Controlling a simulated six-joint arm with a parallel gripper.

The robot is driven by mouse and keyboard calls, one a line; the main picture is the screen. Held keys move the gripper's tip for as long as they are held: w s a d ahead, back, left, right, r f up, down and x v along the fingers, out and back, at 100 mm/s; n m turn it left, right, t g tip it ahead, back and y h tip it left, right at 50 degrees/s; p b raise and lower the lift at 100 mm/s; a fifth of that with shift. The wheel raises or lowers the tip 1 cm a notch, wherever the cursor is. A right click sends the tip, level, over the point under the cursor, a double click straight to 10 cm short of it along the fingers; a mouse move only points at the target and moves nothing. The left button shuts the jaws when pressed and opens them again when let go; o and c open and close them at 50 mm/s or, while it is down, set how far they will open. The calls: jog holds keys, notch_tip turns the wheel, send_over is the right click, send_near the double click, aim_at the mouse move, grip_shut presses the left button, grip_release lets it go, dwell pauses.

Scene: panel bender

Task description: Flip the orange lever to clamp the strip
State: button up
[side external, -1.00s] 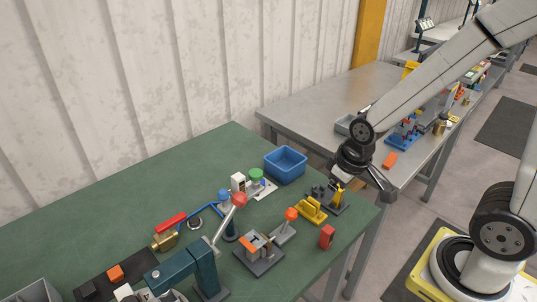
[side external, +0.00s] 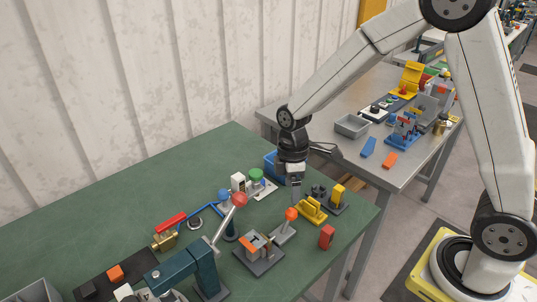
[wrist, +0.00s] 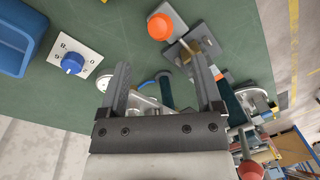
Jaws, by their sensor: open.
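An orange ball knob (side external: 291,214) tops a short lever on a grey base plate (side external: 282,234) on the green table. It also shows at the top of the wrist view (wrist: 160,27), beyond my fingertips. Beside it stands a metal fixture on a dark plate (side external: 262,262) with an orange piece (side external: 250,243), seen also in the wrist view (wrist: 221,74). I cannot make out the strip clearly. My gripper (side external: 297,198) points down, just above and behind the orange knob in the side view. In the wrist view its fingers (wrist: 160,75) are spread and empty.
A teal press (side external: 205,270) with a red ball handle (side external: 239,199) stands left of the fixture. A yellow block (side external: 312,210) and a red block (side external: 327,236) stand to the right. A blue bin (side external: 271,163) is behind my gripper. The table's back left is clear.

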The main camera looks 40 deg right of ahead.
aim_at(292, 209)
jog(key=shift+f, duration=0.1)
jog(key=shift+s+a+f, duration=0.15)
jog(key=shift+s+f, duration=0.05)
jog(key=shift+f, duration=1.7)
jog(key=shift+s+a+f, duration=0.1)
jog(key=shift+s+f, duration=0.05)
jog(key=shift+f, duration=1.75)
grip_shut()
